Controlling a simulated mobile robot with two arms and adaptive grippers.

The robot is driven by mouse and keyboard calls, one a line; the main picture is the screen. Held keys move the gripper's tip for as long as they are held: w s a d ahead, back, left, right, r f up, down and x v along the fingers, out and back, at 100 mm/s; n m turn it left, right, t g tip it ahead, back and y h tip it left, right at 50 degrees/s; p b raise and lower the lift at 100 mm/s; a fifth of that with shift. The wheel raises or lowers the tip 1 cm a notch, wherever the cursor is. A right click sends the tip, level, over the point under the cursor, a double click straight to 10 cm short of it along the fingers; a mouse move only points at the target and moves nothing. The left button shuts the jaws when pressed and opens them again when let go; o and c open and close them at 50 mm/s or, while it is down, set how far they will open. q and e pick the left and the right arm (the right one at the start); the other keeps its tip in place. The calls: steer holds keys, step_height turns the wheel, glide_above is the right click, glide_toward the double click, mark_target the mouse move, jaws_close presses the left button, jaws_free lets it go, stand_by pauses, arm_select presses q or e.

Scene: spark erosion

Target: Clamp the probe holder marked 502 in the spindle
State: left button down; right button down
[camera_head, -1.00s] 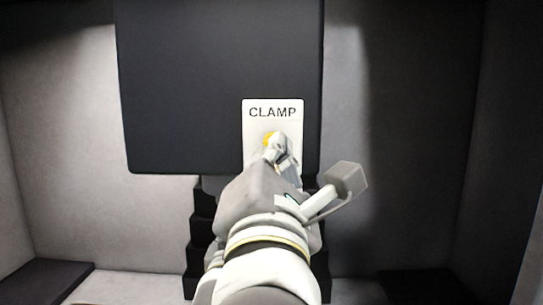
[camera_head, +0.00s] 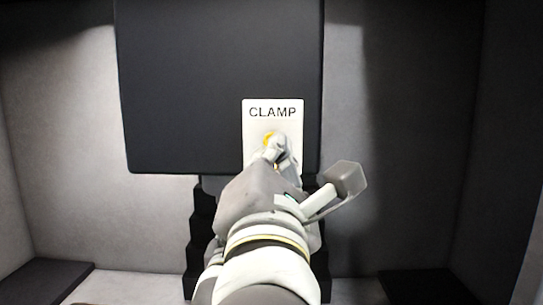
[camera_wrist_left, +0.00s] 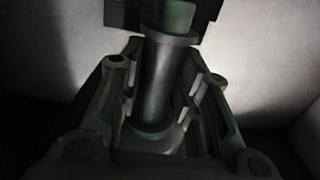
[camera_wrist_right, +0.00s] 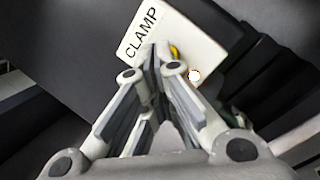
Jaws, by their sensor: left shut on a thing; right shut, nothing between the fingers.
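A dark cylindrical probe holder (camera_wrist_left: 168,80) with a flange and a greenish upper end shows in the left wrist view. My left gripper (camera_wrist_left: 163,110) is shut around it. Its upper end overlaps a dark block (camera_wrist_left: 116,14), probably the spindle; I cannot tell how far it is seated. No 502 mark is readable. The white CLAMP plate (camera_head: 257,125) is on a dark housing, with a yellow button (camera_head: 268,138) mostly hidden by my right gripper (camera_head: 276,146). That gripper is shut and empty, its tips at the button, apparently touching. The right wrist view shows the plate (camera_wrist_right: 190,35) too.
The large dark housing (camera_head: 200,80) hangs at the back centre, with dark stepped bellows (camera_head: 200,225) below it. Pale grey walls (camera_head: 60,140) enclose the sides. Dark ledges (camera_head: 45,280) lie at the lower corners.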

arm_select(q)
steer(key=shift+r, duration=0.3)
arm_select(e)
steer(key=shift+w, duration=1.2)
arm_select(q)
steer(key=shift+r, duration=0.1)
arm_select(e)
steer(key=shift+w+r, duration=0.1)
steer(key=shift+w, duration=0.4)
steer(key=s, duration=0.6)
stand_by(0.5)
